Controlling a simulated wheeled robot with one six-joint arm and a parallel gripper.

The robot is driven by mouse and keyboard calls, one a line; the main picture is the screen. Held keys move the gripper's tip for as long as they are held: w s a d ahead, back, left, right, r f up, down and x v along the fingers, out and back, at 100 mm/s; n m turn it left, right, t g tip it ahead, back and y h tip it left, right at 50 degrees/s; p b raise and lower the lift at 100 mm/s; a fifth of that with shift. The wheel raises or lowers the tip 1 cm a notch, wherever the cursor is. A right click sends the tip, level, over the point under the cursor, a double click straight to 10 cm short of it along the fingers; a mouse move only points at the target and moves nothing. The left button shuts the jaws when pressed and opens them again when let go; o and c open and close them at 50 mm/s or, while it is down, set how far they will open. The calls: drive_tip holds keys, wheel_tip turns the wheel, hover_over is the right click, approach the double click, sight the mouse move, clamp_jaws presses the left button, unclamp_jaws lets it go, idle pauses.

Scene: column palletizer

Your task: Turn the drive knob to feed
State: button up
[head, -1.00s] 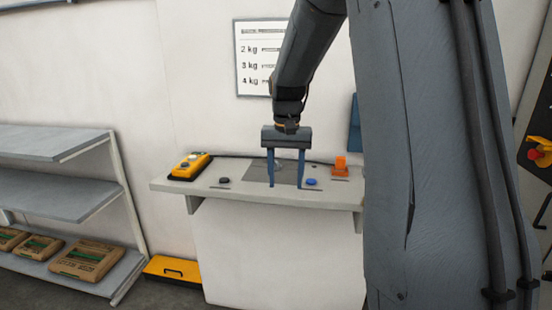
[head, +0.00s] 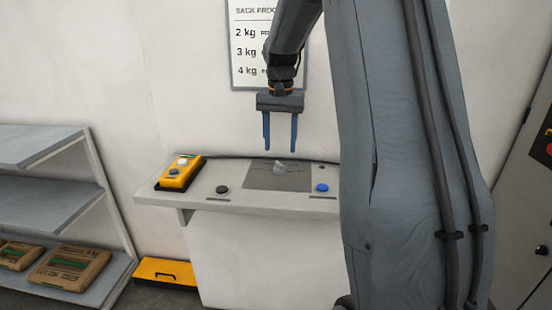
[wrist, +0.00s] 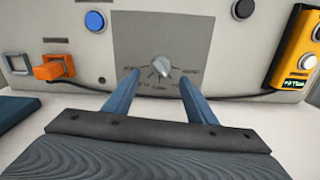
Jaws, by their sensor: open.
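The drive knob (head: 279,168) is a small light grey knob on a dark grey plate (head: 252,181) set in the console top. In the wrist view the knob (wrist: 161,66) shows small markings around it, too blurred to read, so its setting cannot be told. My gripper (head: 280,148) is open and empty, pointing down, and appears raised above the knob. In the wrist view its blue fingers (wrist: 160,75) frame the knob from either side without touching it.
On the console are a black button (head: 222,189), a blue button (head: 321,188) and a yellow control box (head: 179,172). An orange block (wrist: 54,68) shows in the wrist view. A shelf (head: 45,205) with brown bags stands left. A yellow case (head: 165,272) lies on the floor.

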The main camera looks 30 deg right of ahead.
sight(279, 164)
wheel_tip(279, 164, down, 7)
drive_tip(key=shift+s+a+p, duration=0.1)
drive_tip(key=shift+a+p, duration=0.05)
drive_tip(key=shift+p, duration=0.8)
drive_tip(key=c, duration=1)
